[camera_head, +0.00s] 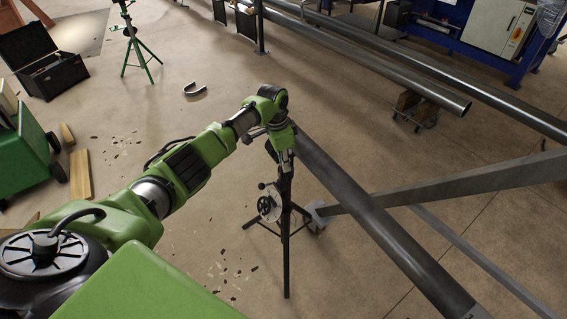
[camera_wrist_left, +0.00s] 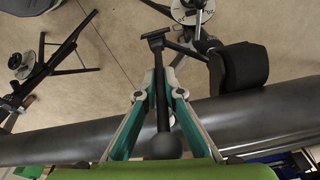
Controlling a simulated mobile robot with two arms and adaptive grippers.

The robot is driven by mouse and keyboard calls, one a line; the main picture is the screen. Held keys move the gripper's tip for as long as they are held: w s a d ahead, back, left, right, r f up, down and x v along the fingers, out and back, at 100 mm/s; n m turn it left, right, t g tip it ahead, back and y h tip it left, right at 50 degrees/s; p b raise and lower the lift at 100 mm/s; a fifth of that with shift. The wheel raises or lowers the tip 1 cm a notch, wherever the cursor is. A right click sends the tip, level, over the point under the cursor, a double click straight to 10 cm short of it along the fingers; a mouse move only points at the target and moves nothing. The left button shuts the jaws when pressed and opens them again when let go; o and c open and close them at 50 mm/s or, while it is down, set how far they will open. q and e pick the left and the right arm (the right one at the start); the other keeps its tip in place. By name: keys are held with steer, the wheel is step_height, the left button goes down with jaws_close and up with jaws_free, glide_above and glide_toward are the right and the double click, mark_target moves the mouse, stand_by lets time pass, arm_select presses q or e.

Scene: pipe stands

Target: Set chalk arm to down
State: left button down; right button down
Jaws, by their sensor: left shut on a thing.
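My left gripper (camera_head: 281,154) points down at the top of a black tripod stand (camera_head: 286,225). In the wrist view its teal fingers (camera_wrist_left: 163,84) are closed around a dark bar (camera_wrist_left: 162,107), which appears to be the chalk arm. The bar has a round knob (camera_wrist_left: 165,147) near the palm and a T-shaped end (camera_wrist_left: 157,37) beyond the fingertips. In the head view the gripper and stand hide the bar, so its tilt cannot be told there. My right gripper is not in view.
A large dark pipe (camera_head: 372,217) runs close to the right of the stand; it passes behind the fingers in the wrist view (camera_wrist_left: 240,121). A white disc with a handwheel (camera_head: 269,205) is on the stand's left. A grey beam (camera_head: 450,184) lies right. Floor left of the stand is mostly clear.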

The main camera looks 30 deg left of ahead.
arm_select(q)
steer(key=shift+w+d+r, duration=0.25)
steer(key=shift+w+r, duration=0.3)
stand_by(0.4)
steer(key=c, duration=2.2)
jaws_free()
steer(key=shift+w+f, duration=0.1)
steer(key=shift+o, duration=0.2)
steer(key=shift+d+f, duration=0.15)
steer(key=r, duration=0.4)
steer(key=s+r, duration=0.1)
steer(key=r, duration=0.3)
steer(key=a+r, duration=0.1)
steer(key=r, duration=0.3)
steer(key=shift+s, duration=0.4)
